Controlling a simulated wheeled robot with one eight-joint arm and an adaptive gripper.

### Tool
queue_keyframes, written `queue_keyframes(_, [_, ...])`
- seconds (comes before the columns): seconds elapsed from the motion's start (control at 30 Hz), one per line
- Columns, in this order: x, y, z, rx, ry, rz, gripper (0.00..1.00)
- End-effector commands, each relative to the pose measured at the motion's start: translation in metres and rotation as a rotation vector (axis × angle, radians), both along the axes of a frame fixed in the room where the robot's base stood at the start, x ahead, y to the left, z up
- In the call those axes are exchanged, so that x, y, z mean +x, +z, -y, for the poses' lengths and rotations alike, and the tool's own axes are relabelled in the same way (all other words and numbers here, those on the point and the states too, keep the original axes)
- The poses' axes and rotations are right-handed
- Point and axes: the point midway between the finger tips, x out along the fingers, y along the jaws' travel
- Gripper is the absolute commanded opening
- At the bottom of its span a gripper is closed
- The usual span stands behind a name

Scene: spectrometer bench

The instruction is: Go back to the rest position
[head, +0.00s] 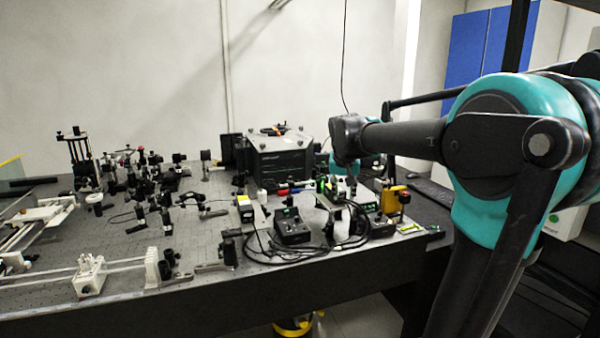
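My arm reaches in from the right in the head view, with a teal joint and dark links, and stretches left over the optical table (210,245). Its wrist bends down at the far end. My gripper (340,198) is small and points down among the black devices at the right part of the table. Its fingers blend into the clutter there, so I cannot tell whether they are open or shut, or whether they touch or hold anything.
A black box-shaped instrument (279,155) stands behind and left of my gripper. A black control box (292,230) with looped cables sits in front. Several optical mounts fill the table's left and middle.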

Motion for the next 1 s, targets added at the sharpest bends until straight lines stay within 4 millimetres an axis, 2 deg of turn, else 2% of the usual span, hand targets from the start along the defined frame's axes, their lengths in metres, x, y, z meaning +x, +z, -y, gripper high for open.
queue_keyframes(0.03, [-0.021,-0.025,0.007,0.003,0.011,-0.009,0.32])
queue_keyframes(0.17, [-0.079,-0.089,0.021,0.009,0.056,-0.033,0.32])
queue_keyframes(0.3, [-0.149,-0.155,0.031,0.018,0.106,-0.056,0.32])
queue_keyframes(0.4, [-0.196,-0.194,0.034,0.024,0.138,-0.067,0.32])
queue_keyframes(0.5, [-0.233,-0.224,0.035,0.029,0.165,-0.074,0.32])
queue_keyframes(0.6, [-0.257,-0.241,0.035,0.032,0.182,-0.079,0.32])
queue_keyframes(0.7, [-0.269,-0.25,0.035,0.034,0.19,-0.081,0.32])
queue_keyframes(1.0, [-0.272,-0.252,0.035,0.035,0.193,-0.082,0.32])
